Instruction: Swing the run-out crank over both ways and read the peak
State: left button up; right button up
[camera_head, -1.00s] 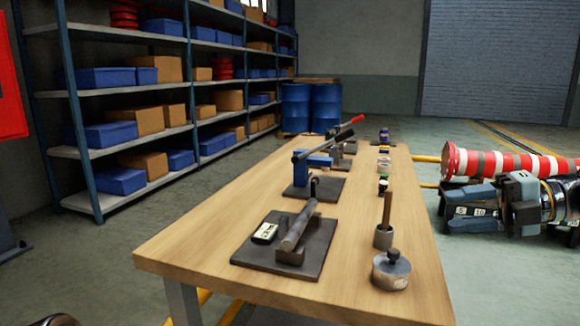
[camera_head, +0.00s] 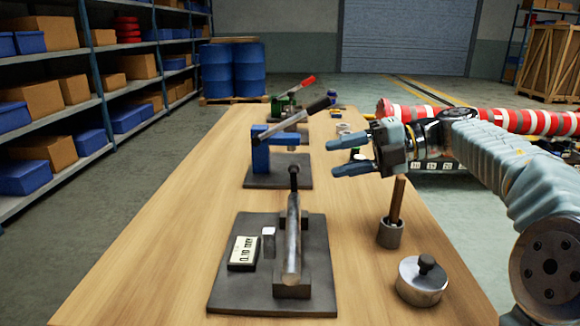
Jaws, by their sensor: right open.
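The run-out fixture is a dark plate (camera_head: 225,292) near the front of the table. A grey shaft (camera_head: 291,240) lies on it in block supports. A small dark crank with a round knob (camera_head: 294,171) stands at the shaft's far end. A black box with a pale readout (camera_head: 244,250) lies left of the shaft, its lettering hard to read, with a small metal block (camera_head: 268,241) beside it. My right gripper (camera_head: 332,157) is open and empty above the table's right side, right of and apart from the crank, fingers pointing left. My left gripper is out of view.
Behind the fixture stands a blue lever press (camera_head: 261,156) with a long handle. A cup with a wooden stick (camera_head: 390,232) and a lidded metal pot (camera_head: 421,281) stand at the right edge. The table's left side (camera_head: 150,240) is bare.

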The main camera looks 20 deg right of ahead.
aim_at(297, 173)
jog(key=x, duration=0.9)
jog(key=shift+a, duration=0.25)
jog(key=shift+f, duration=0.1)
grip_shut()
jog(key=shift+f, duration=0.2)
jog(key=y+b, duration=0.1)
jog(key=b, duration=0.2)
jog(key=d+t+y+b, duration=0.1)
jog(key=y+b, duration=0.1)
jog(key=b, duration=0.1)
jog(key=f+y+b, duration=0.1)
jog(key=b, duration=0.2)
jog(key=shift+s+d+t+y, duration=0.35)
jog(key=shift+t+y, duration=0.05)
jog(key=shift+r+b, duration=0.15)
jog(key=shift+b, duration=0.3)
jog(key=shift+d+r, duration=0.1)
jog(key=shift+r, duration=0.15)
